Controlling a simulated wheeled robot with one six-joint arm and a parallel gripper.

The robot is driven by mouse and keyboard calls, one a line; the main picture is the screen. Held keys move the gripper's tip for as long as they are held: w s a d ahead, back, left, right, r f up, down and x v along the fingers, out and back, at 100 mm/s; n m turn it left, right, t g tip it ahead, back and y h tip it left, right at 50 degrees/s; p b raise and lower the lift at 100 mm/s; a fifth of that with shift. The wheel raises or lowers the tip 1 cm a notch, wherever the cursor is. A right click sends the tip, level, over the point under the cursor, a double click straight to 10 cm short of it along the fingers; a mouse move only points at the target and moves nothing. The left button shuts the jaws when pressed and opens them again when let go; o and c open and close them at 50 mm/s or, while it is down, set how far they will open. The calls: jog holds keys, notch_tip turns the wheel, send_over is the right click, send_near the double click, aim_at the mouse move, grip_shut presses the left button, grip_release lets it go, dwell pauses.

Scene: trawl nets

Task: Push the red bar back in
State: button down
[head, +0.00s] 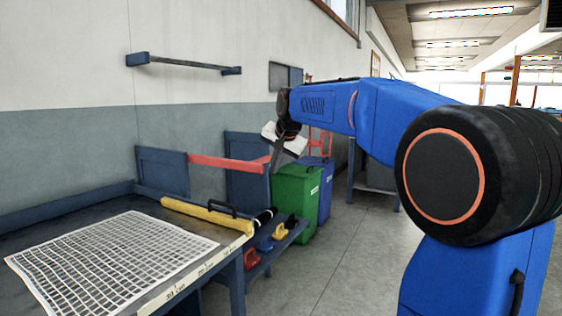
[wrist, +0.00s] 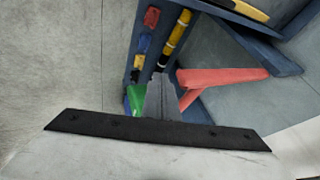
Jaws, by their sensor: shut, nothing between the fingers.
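My gripper (head: 274,168) is by the right end of the bar in the head view, pointing down. In the wrist view my gripper (wrist: 159,78) is shut and empty, close to the bar's left end. I cannot tell whether it touches the bar.
A table (head: 180,292) carries a white net (head: 105,260) and a yellow bar with a black handle (head: 208,214). A low shelf holds red, blue and yellow items. Green (head: 296,191) and blue (head: 325,190) bins stand behind.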

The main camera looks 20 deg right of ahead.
jog(key=shift+w+a, duration=0.75)
jog(key=shift+w, duration=0.25)
jog(key=shift+w+a, duration=0.1)
